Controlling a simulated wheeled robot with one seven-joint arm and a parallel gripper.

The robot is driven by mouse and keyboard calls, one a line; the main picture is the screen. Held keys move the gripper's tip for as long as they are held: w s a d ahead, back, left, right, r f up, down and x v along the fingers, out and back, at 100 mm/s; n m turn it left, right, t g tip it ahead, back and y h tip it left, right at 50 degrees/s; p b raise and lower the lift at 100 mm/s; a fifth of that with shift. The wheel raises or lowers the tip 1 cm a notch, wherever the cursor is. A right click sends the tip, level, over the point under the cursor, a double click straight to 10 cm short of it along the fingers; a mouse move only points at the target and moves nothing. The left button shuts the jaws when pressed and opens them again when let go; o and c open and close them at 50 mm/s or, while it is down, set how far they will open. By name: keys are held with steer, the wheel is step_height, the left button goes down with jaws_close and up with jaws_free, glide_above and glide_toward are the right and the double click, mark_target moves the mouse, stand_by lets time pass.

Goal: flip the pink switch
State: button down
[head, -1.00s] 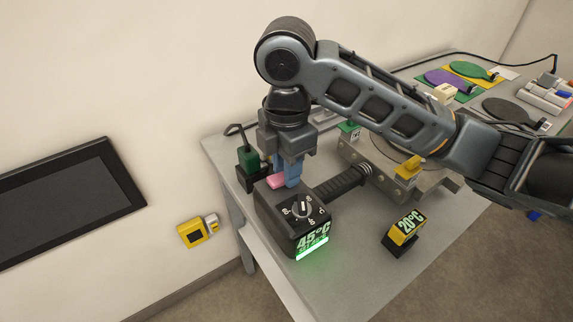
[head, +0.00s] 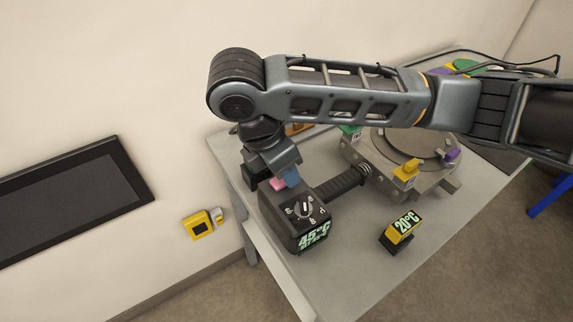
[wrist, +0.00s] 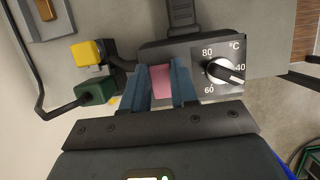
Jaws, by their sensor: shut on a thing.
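The pink switch (head: 278,184) sits on top of the black control box (head: 292,228), beside the dial (head: 306,209). My gripper (head: 287,178) is over the box, tilted, with its blue fingers down at the switch. In the wrist view, the pink switch (wrist: 161,82) lies between the two blue fingers (wrist: 166,72), which are shut on it. The dial (wrist: 222,70) shows to the right of the fingers. The box's front display (head: 313,239) reads 45°C in pale digits, with no green glow on the table. The fingers partly hide the switch in the head view.
A yellow 20°C display (head: 403,226) stands on the table to the right. A green plug (wrist: 97,91) and yellow block (wrist: 87,53) are close left of the fingers. The table's front is clear.

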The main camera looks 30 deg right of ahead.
mark_target(273, 184)
steer(key=c, duration=0.9)
jaws_free()
steer(key=shift+v, duration=3.9)
